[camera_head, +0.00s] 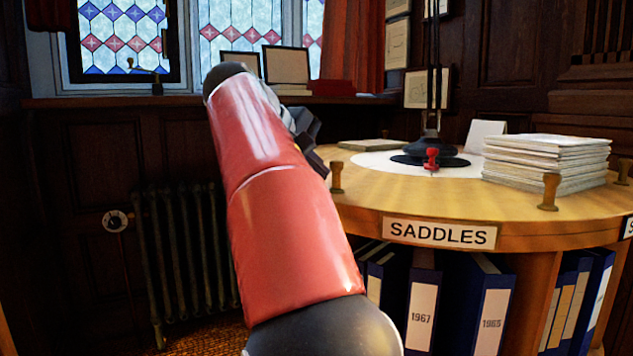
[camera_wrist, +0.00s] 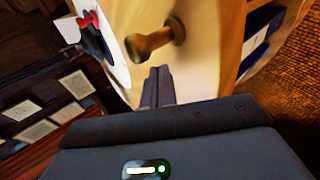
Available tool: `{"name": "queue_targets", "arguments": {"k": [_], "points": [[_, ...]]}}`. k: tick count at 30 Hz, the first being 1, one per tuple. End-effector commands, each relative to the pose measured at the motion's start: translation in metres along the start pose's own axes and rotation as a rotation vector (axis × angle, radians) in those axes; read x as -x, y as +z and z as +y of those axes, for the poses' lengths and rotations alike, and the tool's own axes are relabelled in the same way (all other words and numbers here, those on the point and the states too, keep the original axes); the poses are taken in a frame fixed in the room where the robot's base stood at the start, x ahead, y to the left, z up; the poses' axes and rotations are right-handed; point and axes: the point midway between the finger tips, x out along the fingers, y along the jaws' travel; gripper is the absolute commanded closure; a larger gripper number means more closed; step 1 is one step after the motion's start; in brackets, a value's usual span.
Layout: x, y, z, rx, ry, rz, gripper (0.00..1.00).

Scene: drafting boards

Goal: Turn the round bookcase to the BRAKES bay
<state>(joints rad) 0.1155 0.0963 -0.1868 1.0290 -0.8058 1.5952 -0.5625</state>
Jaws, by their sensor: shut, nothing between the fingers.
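The round bookcase (camera_head: 370,217) stands at the right with a light wooden top. Its SADDLES label (camera_head: 439,233) faces me; no BRAKES label shows. Brown wooden pegs stand on the rim: one at left (camera_head: 336,177), one at front right (camera_head: 549,191), one at the far right edge (camera_head: 624,170). A red pointer (camera_head: 431,160) stands near the middle of the top. My gripper (camera_head: 316,160) is partly hidden behind my red arm, by the left rim. In the wrist view, my gripper (camera_wrist: 159,72) is shut and empty, close to a peg (camera_wrist: 157,40); I cannot tell whether they touch.
A paper stack (camera_head: 545,162) and a lamp base (camera_head: 430,150) are on the top. Blue binders (camera_head: 490,305) fill the bays below. A radiator (camera_head: 185,255) stands at the left wall, under a sill with frames (camera_head: 286,65).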

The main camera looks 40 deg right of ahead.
Motion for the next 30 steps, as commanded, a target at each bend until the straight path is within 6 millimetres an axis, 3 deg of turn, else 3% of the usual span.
{"name": "queue_targets", "arguments": {"k": [13, 25, 30], "points": [[-0.002, 0.003, -0.002, 0.000, 0.000, 0.003, 1.00], [-0.005, 0.051, 0.000, 0.027, 0.000, 0.037, 1.00], [-0.005, 0.061, 0.001, 0.038, -0.001, 0.048, 1.00]]}}
